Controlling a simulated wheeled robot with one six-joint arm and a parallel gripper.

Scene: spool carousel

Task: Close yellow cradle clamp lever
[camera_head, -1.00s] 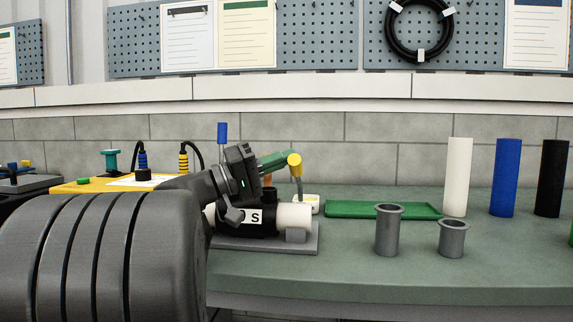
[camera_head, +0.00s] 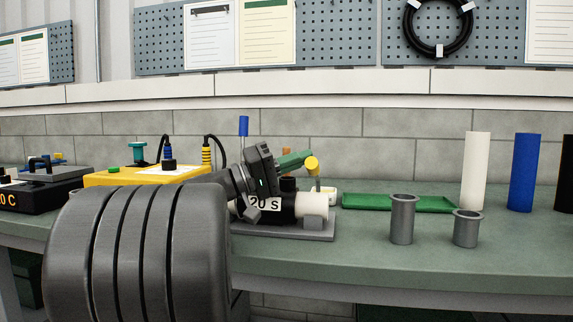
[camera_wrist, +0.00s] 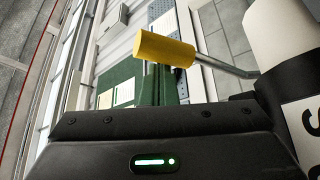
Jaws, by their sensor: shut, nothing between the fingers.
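The yellow clamp lever knob (camera_head: 312,165) sits on a thin metal rod above the right end of the cradle (camera_head: 285,231). The cradle holds a white cylinder (camera_head: 314,204) with a black band marked "20 S". My gripper (camera_head: 296,159), with green fingers, is just left of the knob, fingertips close to it. In the wrist view the knob (camera_wrist: 165,48) lies across the tips of my shut fingers (camera_wrist: 157,85), and its rod runs right toward the white cylinder (camera_wrist: 282,30). Nothing is between the fingers. I cannot tell whether they touch the knob.
A yellow box (camera_head: 145,175) with a green knob stands left. A green tray (camera_head: 398,202) lies right of the cradle.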

